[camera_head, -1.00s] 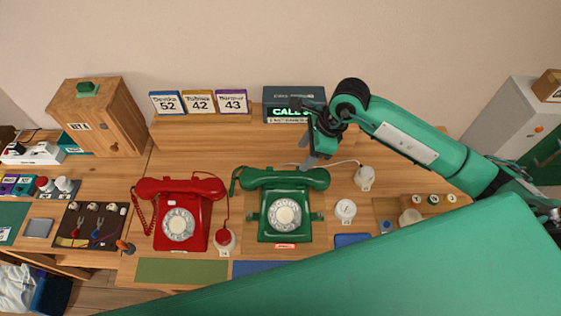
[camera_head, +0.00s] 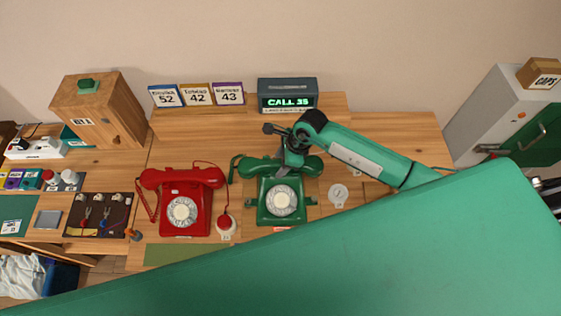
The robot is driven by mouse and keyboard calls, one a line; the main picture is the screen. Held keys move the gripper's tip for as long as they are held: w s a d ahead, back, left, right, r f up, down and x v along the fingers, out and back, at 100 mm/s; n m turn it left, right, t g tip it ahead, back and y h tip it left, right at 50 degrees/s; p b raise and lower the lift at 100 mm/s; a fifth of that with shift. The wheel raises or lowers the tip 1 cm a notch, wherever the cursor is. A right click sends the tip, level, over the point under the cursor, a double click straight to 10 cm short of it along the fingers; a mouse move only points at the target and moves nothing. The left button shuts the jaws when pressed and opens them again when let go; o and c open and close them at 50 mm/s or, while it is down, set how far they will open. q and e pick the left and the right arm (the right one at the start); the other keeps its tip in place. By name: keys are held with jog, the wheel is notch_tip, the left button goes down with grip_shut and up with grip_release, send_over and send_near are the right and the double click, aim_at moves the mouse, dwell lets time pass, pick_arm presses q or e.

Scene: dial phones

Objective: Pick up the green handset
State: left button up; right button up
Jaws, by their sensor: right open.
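The green handset (camera_head: 258,167) lies across the top of the green dial phone (camera_head: 281,202), in the middle of the desk. My right gripper (camera_head: 285,170) is at the handset, over its right half, and points down. It is open. Whether its fingers straddle the handset or sit just above it I cannot tell, since the wrist hides that part. My left gripper is not in view. A large green part of my own body covers the lower right of the view.
A red dial phone (camera_head: 186,205) with its handset on stands to the left. A display box reading "CALL 35" (camera_head: 288,95) and number cards (camera_head: 196,95) stand on the shelf behind.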

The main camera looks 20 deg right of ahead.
jog(key=shift+a+f, duration=0.1)
jog(key=shift+f, duration=0.25)
jog(key=shift+c, duration=0.2)
